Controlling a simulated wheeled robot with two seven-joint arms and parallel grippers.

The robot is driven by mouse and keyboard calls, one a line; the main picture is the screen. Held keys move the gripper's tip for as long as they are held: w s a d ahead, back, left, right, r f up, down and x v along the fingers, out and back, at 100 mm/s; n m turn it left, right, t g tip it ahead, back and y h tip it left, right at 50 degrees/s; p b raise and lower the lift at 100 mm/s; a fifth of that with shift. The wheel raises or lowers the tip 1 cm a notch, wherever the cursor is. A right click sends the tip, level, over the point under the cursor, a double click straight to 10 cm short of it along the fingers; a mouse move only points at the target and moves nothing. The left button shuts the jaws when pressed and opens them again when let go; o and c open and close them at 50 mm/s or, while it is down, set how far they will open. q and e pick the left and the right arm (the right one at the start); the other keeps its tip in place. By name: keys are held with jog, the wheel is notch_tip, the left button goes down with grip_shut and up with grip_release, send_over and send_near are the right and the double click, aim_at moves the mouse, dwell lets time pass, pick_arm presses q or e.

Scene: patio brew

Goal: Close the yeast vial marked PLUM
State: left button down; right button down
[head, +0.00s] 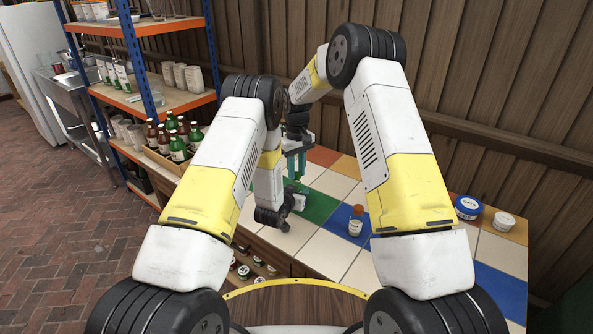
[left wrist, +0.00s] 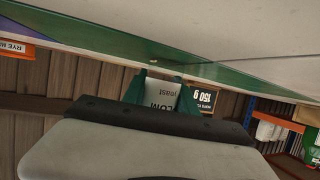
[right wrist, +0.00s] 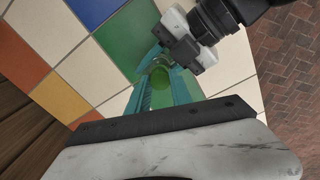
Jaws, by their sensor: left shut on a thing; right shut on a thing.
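In the right wrist view my right gripper (right wrist: 158,72), with teal fingers, is shut on a round green piece (right wrist: 161,80) that looks like the vial's cap. In the head view my right gripper (head: 296,165) points down over the tiled counter, beside my left wrist. The vial is hardly visible there, and I cannot tell whether the cap touches it.
A crate of bottles (head: 172,162) stands at the left, near the shelf rack (head: 140,28).

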jog(key=shift+f, duration=0.6)
jog(key=m, duration=0.6)
jog(key=shift+m, duration=0.4)
jog(key=m, duration=0.9)
jog(key=shift+a+m, duration=0.1)
jog(key=shift+m, duration=0.3)
jog(key=m, duration=0.6)
jog(key=shift+w, duration=0.1)
jog(key=c, duration=1.1)
grip_release()
jog(key=shift+c, duration=0.2)
